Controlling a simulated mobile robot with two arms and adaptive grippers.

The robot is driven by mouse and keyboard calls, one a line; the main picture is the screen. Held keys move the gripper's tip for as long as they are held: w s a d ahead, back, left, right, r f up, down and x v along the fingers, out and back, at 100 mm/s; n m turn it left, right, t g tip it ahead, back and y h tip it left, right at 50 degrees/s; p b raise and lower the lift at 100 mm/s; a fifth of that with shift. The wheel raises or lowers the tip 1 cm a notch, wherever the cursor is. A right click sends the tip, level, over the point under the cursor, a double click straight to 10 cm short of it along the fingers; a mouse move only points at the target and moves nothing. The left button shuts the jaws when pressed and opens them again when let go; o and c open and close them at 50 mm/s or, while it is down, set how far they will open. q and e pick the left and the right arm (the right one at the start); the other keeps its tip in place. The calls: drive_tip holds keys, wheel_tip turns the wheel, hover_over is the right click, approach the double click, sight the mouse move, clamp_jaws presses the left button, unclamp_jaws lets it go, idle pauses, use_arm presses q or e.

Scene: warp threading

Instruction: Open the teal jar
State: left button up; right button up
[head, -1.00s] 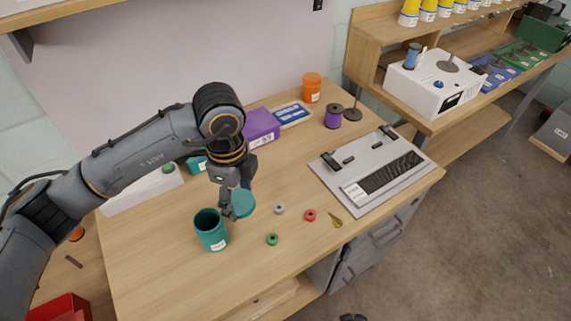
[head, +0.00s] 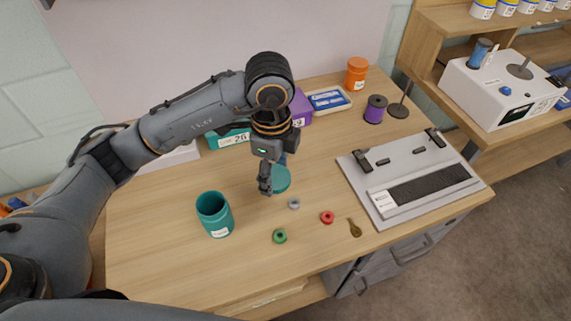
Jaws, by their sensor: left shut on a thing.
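The teal jar (head: 215,215) stands upright and open at the top on the wooden table, at the left of the head view. Its inside looks dark and its white label faces the front. My left gripper (head: 268,187) is to the right of the jar and a little behind it. It is shut on the round teal lid (head: 282,179), which is apart from the jar. The gripper partly hides the lid, and I cannot tell whether the lid touches the table. My right gripper is not in view.
Grey (head: 293,204), red (head: 327,217) and green (head: 280,236) rings and a brass piece (head: 354,228) lie right of the jar. A grey board (head: 408,180) lies at the right. A purple spool (head: 375,107) and orange jar (head: 357,73) stand behind. Table in front of the jar is clear.

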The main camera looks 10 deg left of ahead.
use_arm(q)
drive_tip(key=w+f, duration=0.4)
drive_tip(key=w, duration=0.1)
drive_tip(key=w+f+p, duration=0.1)
drive_tip(key=w+f, duration=0.2)
drive_tip(key=shift+w+a, duration=0.15)
drive_tip(key=shift+a, duration=0.1)
wheel_tip(320, 180, down, 3)
drive_tip(key=shift+w+f+p, duration=0.1)
drive_tip(key=shift+w+p, duration=0.05)
drive_tip(key=shift+p, duration=0.35)
drive_tip(key=shift+f, duration=0.15)
drive_tip(key=shift+f, duration=0.25)
drive_tip(key=o, duration=1.3)
drive_tip(key=shift+r, duration=0.1)
